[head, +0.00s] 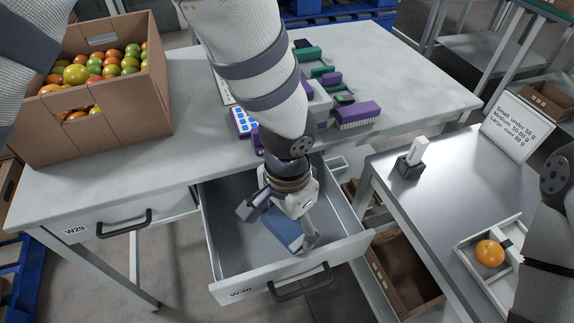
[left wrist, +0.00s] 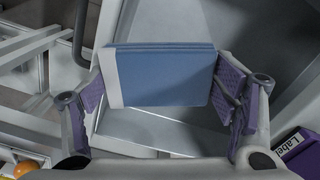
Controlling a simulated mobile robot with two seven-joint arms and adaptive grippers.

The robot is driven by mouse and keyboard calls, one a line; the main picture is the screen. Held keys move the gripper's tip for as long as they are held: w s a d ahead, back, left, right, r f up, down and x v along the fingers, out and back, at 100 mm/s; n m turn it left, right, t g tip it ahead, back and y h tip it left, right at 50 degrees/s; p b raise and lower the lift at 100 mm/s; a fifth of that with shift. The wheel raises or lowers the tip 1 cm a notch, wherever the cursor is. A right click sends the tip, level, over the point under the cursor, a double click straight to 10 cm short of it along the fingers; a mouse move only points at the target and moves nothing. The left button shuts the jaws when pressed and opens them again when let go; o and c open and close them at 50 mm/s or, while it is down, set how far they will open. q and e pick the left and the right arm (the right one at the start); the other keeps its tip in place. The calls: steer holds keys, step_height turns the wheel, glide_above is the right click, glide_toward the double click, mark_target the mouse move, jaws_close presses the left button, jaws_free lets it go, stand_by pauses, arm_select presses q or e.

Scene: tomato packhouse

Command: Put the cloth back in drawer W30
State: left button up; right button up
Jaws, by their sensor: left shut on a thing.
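The folded blue cloth (head: 284,229) is held in my left gripper (head: 279,224), inside the outline of the open drawer W30 (head: 228,291) as seen from the head. In the left wrist view the cloth (left wrist: 165,75) spans between the two purple finger pads of the left gripper (left wrist: 162,95), with a pale strip along its left edge. I cannot tell whether the cloth touches the drawer floor. The visible drawer floor is bare grey. My right arm shows at the right edge of the head view, but its gripper is not seen.
A cardboard box of tomatoes (head: 135,98) stands on the table's left. Green and purple boxes (head: 357,113) lie behind my left arm. Drawer W29 (head: 100,222) is shut. A side table (head: 425,203) holds a sign (head: 517,130) and a tray with an orange tomato (head: 490,253).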

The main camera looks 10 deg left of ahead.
mark_target(277, 215)
arm_select(q)
steer(key=w+a+f, duration=0.1)
steer(key=f, duration=0.1)
steer(key=w+a+f+b, duration=0.1)
steer(key=w+a+f, duration=0.1)
steer(key=w+f, duration=0.1)
steer(key=shift+f, duration=0.35)
steer(key=f, duration=0.2)
steer(key=f+b, duration=0.1)
steer(key=shift+w+a+f, duration=0.25)
steer(key=shift+f, duration=0.15)
steer(key=shift+r, duration=0.15)
arm_select(e)
steer(key=s+f+g, duration=0.1)
steer(key=s+f, duration=0.1)
steer(key=shift+s+f, duration=0.25)
steer(key=shift+s, duration=0.05)
arm_select(q)
steer(key=o, duration=0.7)
steer(key=shift+f, duration=0.2)
steer(key=shift+c, duration=0.2)
steer(key=o, duration=0.4)
steer(key=shift+o, duration=0.2)
